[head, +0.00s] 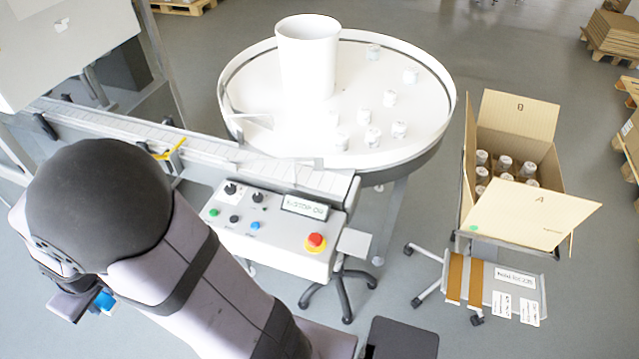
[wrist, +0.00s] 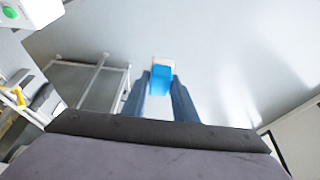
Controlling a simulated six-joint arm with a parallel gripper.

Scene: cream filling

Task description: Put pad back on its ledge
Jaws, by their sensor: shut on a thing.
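A blue pad with a white part (wrist: 161,78) is between the two fingers of my gripper (wrist: 160,95) in the wrist view, and my gripper is shut on it. In the head view a bit of the blue pad (head: 105,301) shows at the lower left, beside my arm. The gripper (head: 88,303) there is mostly hidden behind my own arm. A small grey plate (head: 354,243) sticks out at the right side of the control box; I cannot tell if it is the pad's ledge.
The control box (head: 275,240) carries knobs and a red stop button (head: 316,241). Behind it are a conveyor (head: 200,150) and a round white table (head: 355,150) with several jars. An open carton (head: 530,210) of jars stands at the right. Grey floor surrounds these.

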